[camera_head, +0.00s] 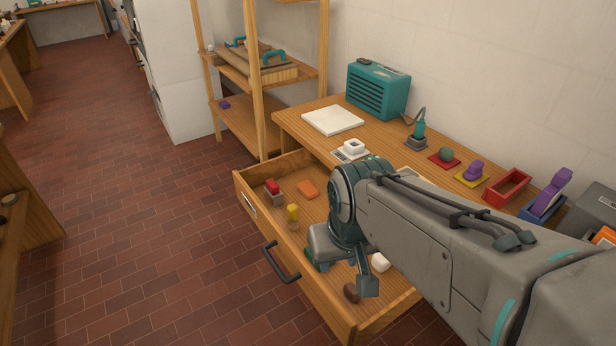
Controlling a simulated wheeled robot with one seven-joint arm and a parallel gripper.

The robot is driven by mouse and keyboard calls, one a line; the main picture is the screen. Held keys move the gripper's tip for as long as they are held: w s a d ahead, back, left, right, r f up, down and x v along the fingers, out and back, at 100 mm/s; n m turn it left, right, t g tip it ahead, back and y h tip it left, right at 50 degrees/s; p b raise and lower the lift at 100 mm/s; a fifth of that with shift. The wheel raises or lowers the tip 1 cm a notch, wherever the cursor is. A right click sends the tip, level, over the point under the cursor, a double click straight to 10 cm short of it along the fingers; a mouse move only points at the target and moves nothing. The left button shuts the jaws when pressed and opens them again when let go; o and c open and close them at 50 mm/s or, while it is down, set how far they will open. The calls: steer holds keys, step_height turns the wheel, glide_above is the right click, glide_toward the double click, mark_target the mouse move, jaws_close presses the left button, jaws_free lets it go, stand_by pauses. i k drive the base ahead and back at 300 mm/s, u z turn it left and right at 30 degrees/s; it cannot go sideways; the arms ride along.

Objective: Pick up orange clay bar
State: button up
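An orange piece (308,189), which looks like the orange clay bar, lies flat in the open wooden drawer (322,315), toward its far end. My gripper (341,274) is over the nearer part of the drawer, pointing down, closer to the camera than the orange piece and apart from it. One finger shows clearly at its right side, set wide of the middle; the other is partly hidden by the gripper body. It looks open, and I see nothing held in it.
Near the orange piece are a red-topped block (273,187) and a yellow piece (292,212). A brown piece (351,293) and a white piece (380,262) lie near my gripper. The desk (292,122) above holds a teal radio-like box (378,89) and several small items. Floor left of the drawer is clear.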

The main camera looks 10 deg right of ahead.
mark_target(309, 191)
steer(key=u, duration=1.55)
steer(key=i, duration=1.55)
steer(key=z, duration=2.75)
steer(key=i, duration=0.5)
steer(key=z, duration=0.05)
